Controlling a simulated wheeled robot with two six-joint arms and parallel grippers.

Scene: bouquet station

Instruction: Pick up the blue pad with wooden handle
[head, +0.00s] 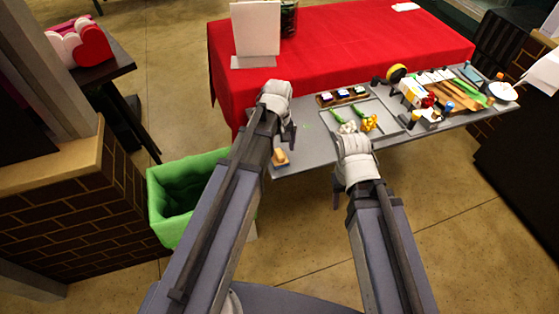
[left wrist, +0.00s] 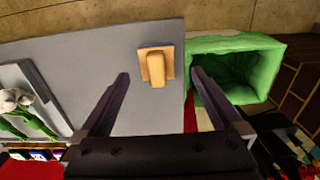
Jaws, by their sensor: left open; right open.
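The pad with a wooden handle (head: 280,157) lies on the near left corner of the grey table; its blue base shows as a thin edge under the tan wood. In the left wrist view the wooden handle (left wrist: 156,68) appears between and just beyond my left fingertips. My left gripper (head: 287,136) is open and empty, above and close to the pad, apparently not touching it. My right gripper (head: 337,200) is open, at the table's front edge, apart from the pad; most of it is hidden by its wrist.
A green-lined bin (head: 185,195) stands just left of the table, close to the pad. A tray (head: 376,112) with green stems and flowers lies to the right, with several tools beyond. A red-covered table (head: 340,45) stands behind. Bare grey surface surrounds the pad.

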